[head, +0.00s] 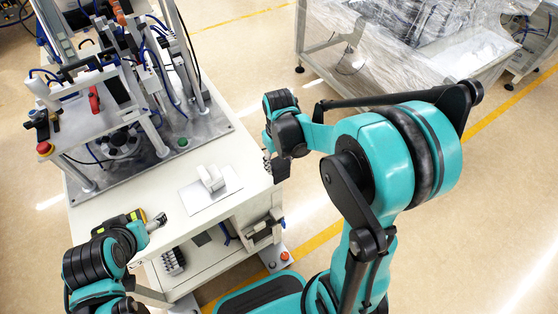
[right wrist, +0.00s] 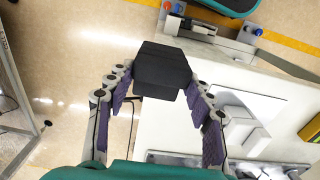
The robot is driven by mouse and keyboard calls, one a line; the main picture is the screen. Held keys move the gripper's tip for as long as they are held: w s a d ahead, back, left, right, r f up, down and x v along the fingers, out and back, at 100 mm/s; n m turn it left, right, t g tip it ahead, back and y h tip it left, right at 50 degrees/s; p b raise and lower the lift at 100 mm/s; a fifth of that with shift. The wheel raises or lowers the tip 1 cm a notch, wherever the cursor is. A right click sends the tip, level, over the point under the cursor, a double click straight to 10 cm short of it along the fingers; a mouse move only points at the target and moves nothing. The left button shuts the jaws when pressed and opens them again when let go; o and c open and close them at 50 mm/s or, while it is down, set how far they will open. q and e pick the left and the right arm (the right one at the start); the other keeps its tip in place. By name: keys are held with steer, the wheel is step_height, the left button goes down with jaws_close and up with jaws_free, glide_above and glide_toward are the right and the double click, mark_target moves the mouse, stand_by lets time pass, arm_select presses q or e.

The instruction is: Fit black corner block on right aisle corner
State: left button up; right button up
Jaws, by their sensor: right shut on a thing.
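The black corner block (right wrist: 163,70) is a dark, chamfered piece between the purple-padded fingers of my right gripper (right wrist: 163,92) in the right wrist view. The gripper is shut on it. In the head view my right gripper (head: 271,158) is at the right edge of the white table, with the dark block (head: 281,170) below it near the table's right front corner (head: 272,187). In the right wrist view the block hides that corner, and I cannot tell whether they touch. My left gripper (head: 155,222) is over the table's front left; its opening is unclear.
A white bracket (head: 211,178) stands on a pale plate (head: 196,200) on the table. A yellow-and-black item (head: 122,221) is near my left gripper. The feeder machine (head: 120,90) fills the back of the table. Floor to the right is clear up to a wrapped machine (head: 420,40).

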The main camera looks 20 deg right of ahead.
steer(key=shift+f+b, duration=2.2)
steer(key=shift+f, duration=0.85)
steer(key=shift+f, duration=0.15)
steer(key=o, duration=1.2)
steer(key=shift+c, duration=0.2)
step_height(320, 180, up, 12)
steer(key=shift+r, duration=0.1)
